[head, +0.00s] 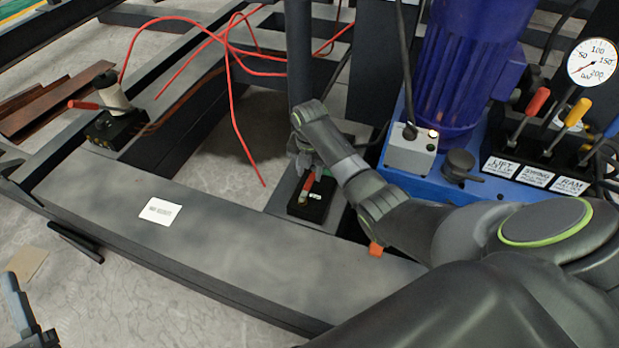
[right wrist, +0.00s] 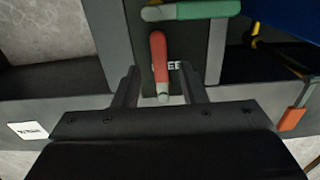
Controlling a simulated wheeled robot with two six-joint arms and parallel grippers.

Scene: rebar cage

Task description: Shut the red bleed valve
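A valve's red lever (head: 309,182) stands on a black block (head: 308,208) on the steel frame, below my right gripper (head: 311,165) in the head view. In the right wrist view the red lever (right wrist: 159,62) runs roughly lengthwise between the two fingers of my right gripper (right wrist: 160,84). The fingers are apart, with a gap on each side of the lever. A label behind the lever is partly covered; its last letters look like "GE". A green lever (right wrist: 195,10) lies crosswise just beyond it. My left gripper (head: 28,318) shows only partly at the lower left; its opening is unclear.
Another red lever (head: 84,105) sits on a black block at the left. Red hoses (head: 232,75) cross the frame. A blue pump unit (head: 455,80), a grey switch box (head: 410,152) and coloured control levers (head: 570,112) stand at the right. A white label (head: 160,212) lies on the beam.

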